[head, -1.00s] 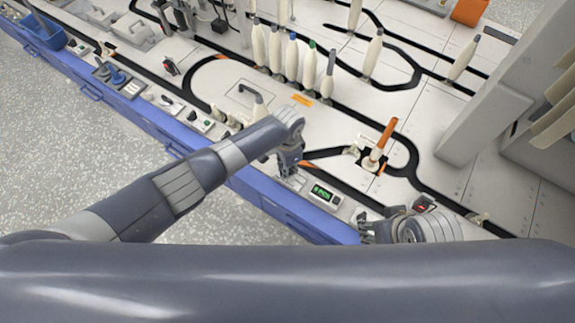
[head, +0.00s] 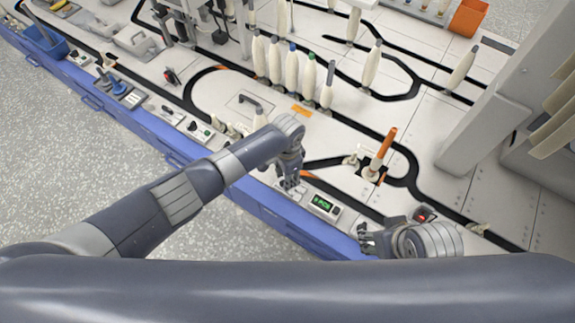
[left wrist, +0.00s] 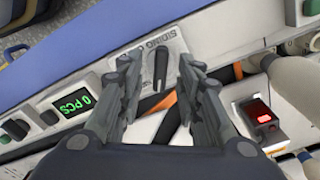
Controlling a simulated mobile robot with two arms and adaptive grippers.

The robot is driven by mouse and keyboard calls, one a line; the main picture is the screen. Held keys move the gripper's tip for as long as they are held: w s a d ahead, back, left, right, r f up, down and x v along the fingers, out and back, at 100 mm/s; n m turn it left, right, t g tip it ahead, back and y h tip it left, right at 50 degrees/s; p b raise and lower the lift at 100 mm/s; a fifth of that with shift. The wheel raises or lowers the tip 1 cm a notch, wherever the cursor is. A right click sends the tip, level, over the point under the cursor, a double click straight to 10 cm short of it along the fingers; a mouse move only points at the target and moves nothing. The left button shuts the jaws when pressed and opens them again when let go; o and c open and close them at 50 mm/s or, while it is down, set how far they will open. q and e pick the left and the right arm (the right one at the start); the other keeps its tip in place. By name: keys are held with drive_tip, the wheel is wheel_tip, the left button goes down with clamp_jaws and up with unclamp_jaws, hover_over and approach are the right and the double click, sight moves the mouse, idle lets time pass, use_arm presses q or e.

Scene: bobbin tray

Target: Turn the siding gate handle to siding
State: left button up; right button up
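The siding gate handle (left wrist: 161,68) is a small dark grey lever on a pale plate lettered "SIDING G…" (left wrist: 140,52), seen in the left wrist view. My left gripper (left wrist: 158,68) is open, with one finger on each side of the handle and a gap visible on both sides. In the head view my left gripper (head: 289,184) points down over the front edge of the bench and hides the handle. My right gripper (head: 367,242) is low at the right of the head view, beside the bench front, apart from the handle.
A counter with a green "0 PCS" display (head: 322,204) sits beside the plate. An orange upright lever (head: 383,147) and a red-lit box (head: 424,215) stand further right. Several bobbins (head: 292,72) stand behind. Black track with orange marks crosses the pale bench top.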

use_arm(q)
wheel_tip(320, 180, up, 11)
idle(0.4)
idle(0.4)
